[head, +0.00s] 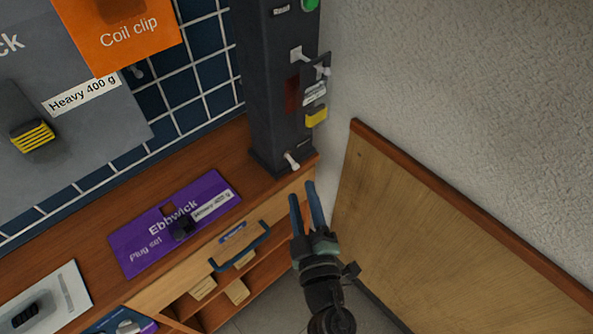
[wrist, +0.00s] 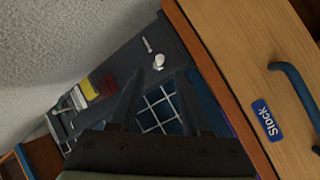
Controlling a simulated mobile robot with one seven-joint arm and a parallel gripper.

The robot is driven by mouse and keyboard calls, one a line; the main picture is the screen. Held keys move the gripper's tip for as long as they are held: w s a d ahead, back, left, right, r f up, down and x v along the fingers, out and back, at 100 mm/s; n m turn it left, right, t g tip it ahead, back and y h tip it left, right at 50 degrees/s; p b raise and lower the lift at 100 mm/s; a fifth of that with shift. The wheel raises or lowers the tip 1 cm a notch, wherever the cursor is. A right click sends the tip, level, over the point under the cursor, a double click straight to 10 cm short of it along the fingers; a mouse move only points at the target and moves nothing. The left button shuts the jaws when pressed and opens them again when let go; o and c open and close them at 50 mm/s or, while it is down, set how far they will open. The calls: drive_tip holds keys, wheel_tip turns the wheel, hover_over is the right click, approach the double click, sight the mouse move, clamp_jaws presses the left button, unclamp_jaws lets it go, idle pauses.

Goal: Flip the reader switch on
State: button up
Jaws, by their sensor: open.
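A dark grey column (head: 270,90) stands on the wooden bench against the wall. A small white toggle switch (head: 291,160) sticks out near its foot; it also shows in the wrist view (wrist: 147,44), just beyond the fingers. I cannot read a reader label at it or tell its on or off position. Higher up are a green button (head: 310,4) beside a label that seems to say "Read", and a white lever (head: 299,54). My gripper (head: 302,193) is open and empty, below and slightly right of the toggle in the head view, apart from it. It also shows in the wrist view (wrist: 160,72).
The column also carries a dark red window (head: 291,94) and a yellow block (head: 316,117). A purple "Ebbwick" plug set mat (head: 140,245) lies on the bench. A drawer with a blue handle (head: 241,250) is close left of my gripper. A wooden panel (head: 430,230) stands at right.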

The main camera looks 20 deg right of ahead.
sight(286, 154)
drive_tip(key=shift+w+d, duration=0.2)
drive_tip(key=shift+w, duration=0.8)
drive_tip(key=shift+w+d, duration=0.15)
drive_tip(key=shift+w, duration=0.9)
drive_tip(key=shift+w+d, duration=0.2)
drive_tip(key=shift+w, duration=0.8)
clamp_jaws()
